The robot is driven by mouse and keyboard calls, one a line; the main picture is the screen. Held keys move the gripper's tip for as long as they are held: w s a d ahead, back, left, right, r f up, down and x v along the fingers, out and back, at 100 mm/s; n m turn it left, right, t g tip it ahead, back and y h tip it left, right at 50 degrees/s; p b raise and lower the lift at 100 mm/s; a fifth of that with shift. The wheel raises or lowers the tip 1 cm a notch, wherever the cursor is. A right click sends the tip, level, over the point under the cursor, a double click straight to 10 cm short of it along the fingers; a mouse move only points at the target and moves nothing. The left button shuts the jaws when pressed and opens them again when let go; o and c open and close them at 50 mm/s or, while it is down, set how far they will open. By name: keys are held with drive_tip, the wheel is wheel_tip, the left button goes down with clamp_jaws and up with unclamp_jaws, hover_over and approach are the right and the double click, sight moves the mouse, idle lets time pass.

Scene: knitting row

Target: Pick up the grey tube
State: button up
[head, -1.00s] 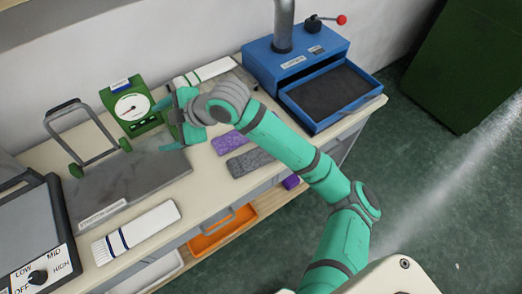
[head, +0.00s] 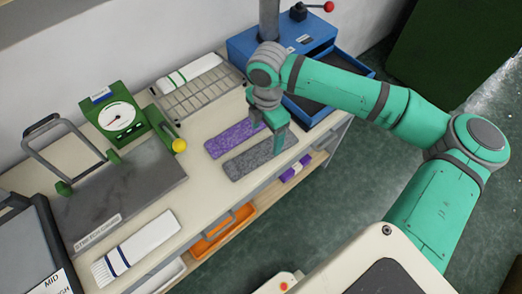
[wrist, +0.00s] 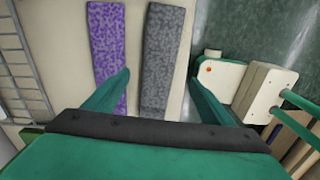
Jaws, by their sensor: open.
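The grey tube (head: 258,160) is a flat, speckled dark grey strip on the bench near its front edge. It also shows in the wrist view (wrist: 160,50), upright in the picture. A similar purple tube (head: 236,137) lies beside it, on its left in the wrist view (wrist: 107,45). My gripper (head: 268,122) is open and empty above the grey tube, pointing down. In the wrist view one finger overlaps the purple tube's right side and the other is right of the grey tube. My gripper hides part of the grey tube in the head view.
A blue box with an open drawer (head: 318,108) stands behind my arm. A wire rack (head: 200,95) with a white striped piece (head: 190,73) lies at the back. A green dial gauge (head: 117,115) and grey plate (head: 120,190) are left. An orange bin (head: 222,230) sits below the benchtop.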

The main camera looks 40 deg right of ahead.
sight(264, 150)
drive_tip(key=f, duration=0.8)
drive_tip(key=shift+w+a, duration=0.1)
drive_tip(key=shift+a, duration=0.15)
drive_tip(key=c, duration=1.1)
drive_tip(key=shift+c, duration=0.2)
